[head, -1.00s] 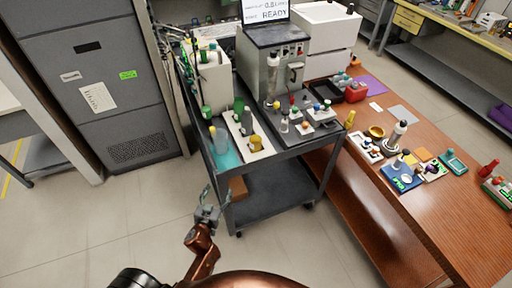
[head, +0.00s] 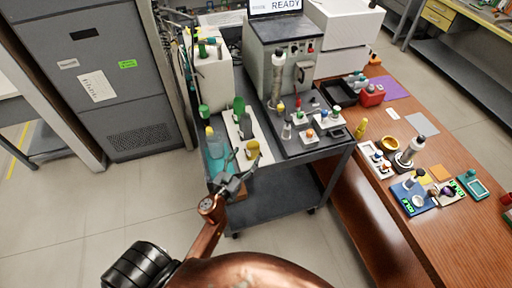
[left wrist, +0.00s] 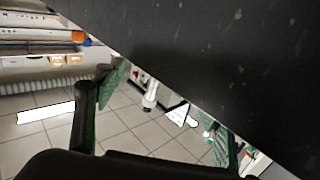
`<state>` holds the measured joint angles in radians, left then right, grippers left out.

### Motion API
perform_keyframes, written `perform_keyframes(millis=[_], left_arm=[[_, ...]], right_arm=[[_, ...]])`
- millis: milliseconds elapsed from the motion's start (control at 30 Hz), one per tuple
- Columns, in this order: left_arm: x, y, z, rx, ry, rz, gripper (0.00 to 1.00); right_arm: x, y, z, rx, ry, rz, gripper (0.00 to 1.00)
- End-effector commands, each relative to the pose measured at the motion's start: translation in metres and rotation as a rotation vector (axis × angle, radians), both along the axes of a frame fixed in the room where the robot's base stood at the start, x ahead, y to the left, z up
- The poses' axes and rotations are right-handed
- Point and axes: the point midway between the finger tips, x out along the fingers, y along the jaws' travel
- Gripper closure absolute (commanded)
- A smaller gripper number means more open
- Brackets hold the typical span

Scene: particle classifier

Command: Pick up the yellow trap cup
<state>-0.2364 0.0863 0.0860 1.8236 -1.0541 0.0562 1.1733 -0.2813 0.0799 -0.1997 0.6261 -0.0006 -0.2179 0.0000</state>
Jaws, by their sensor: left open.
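The yellow trap cup (head: 252,148) stands on the front end of a white board on the dark cart, in the head view. My left gripper (head: 244,164) is at the cart's front edge, just in front of the cup, with its fingers spread and nothing between them. In the left wrist view its two green-padded fingers (left wrist: 165,115) are wide apart, and a dark flat surface fills the upper right. The cup cannot be made out there. My right gripper is not in view.
A wooden bench (head: 425,235) with small items is at right. The floor in front of the cart is clear.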

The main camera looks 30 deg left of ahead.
Motion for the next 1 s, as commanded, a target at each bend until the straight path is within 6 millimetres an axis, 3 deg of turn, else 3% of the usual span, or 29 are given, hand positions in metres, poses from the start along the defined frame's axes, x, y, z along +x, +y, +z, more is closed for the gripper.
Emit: perform_keyframes(millis=[133, 267, 500, 767, 1000], left_arm=[[0.018, -0.001, 0.001, 0.002, -0.001, -0.006, 0.37], [0.035, 0.000, 0.001, 0.003, -0.002, -0.006, 0.37], [0.063, 0.004, 0.000, 0.002, -0.001, -0.002, 0.37], [0.065, 0.005, 0.000, 0.000, 0.000, 0.000, 0.37], [0.065, 0.005, 0.000, 0.001, 0.000, 0.000, 0.53]], right_arm=[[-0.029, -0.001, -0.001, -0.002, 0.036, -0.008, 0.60], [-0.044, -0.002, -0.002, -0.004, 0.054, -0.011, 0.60], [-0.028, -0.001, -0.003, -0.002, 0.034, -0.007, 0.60], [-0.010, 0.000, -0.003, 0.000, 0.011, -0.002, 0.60], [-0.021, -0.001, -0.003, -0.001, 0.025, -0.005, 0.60]])
